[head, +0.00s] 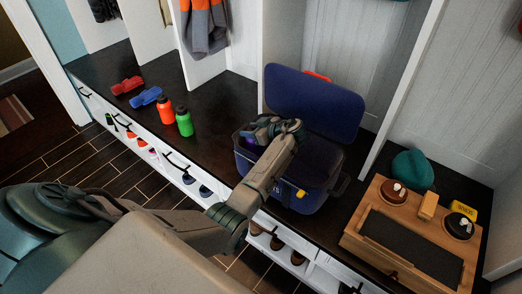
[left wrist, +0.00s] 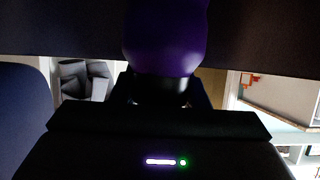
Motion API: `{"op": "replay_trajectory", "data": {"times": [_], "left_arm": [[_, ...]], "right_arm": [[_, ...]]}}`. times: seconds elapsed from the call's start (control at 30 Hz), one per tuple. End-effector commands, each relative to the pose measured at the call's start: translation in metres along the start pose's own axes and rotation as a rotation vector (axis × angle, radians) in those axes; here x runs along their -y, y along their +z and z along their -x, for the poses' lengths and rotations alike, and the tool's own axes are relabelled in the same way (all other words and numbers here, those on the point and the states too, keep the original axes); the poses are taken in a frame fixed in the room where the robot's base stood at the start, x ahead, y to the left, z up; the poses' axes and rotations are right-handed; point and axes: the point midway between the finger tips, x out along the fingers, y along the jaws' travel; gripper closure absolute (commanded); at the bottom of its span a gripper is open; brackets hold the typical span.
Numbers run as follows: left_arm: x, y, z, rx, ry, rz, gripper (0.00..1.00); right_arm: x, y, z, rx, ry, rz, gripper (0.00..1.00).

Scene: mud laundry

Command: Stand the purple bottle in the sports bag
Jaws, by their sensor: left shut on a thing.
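The blue sports bag (head: 318,193) stands on the dark bench with its lid (head: 315,103) open and leaning back. My left gripper (head: 255,134) reaches over the bag's opening at its left side. It is shut on the purple bottle (head: 249,143), of which only a small purple part shows in the head view. In the left wrist view the purple bottle (left wrist: 165,45) fills the upper middle, with its black neck between the fingers. The bottle's base is hidden, so I cannot tell whether it touches the bag's floor. My right gripper is not in view.
An orange bottle (head: 165,110) and a green bottle (head: 184,122) stand left on the bench, near red (head: 127,85) and blue (head: 146,96) items. A wooden tray (head: 360,243) and a teal cap (head: 411,170) are right of the bag. White partitions rise behind.

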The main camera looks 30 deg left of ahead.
Motion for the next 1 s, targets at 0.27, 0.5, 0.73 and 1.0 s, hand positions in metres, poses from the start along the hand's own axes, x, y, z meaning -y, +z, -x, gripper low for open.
{"op": "replay_trajectory", "data": {"times": [0.27, 0.5, 0.73, 1.0], "left_arm": [[0.000, 0.028, -0.014, 0.000, 0.000, -0.003, 0.97], [0.000, 0.051, -0.025, -0.001, 0.001, 0.000, 0.97], [0.000, 0.052, -0.025, -0.001, 0.001, 0.001, 0.97], [0.000, 0.053, -0.026, 0.000, 0.001, 0.001, 0.45]], "right_arm": [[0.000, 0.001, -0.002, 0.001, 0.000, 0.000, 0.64], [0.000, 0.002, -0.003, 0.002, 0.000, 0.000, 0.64], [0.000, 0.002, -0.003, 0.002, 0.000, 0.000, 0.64], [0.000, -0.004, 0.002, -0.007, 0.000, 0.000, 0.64]]}}
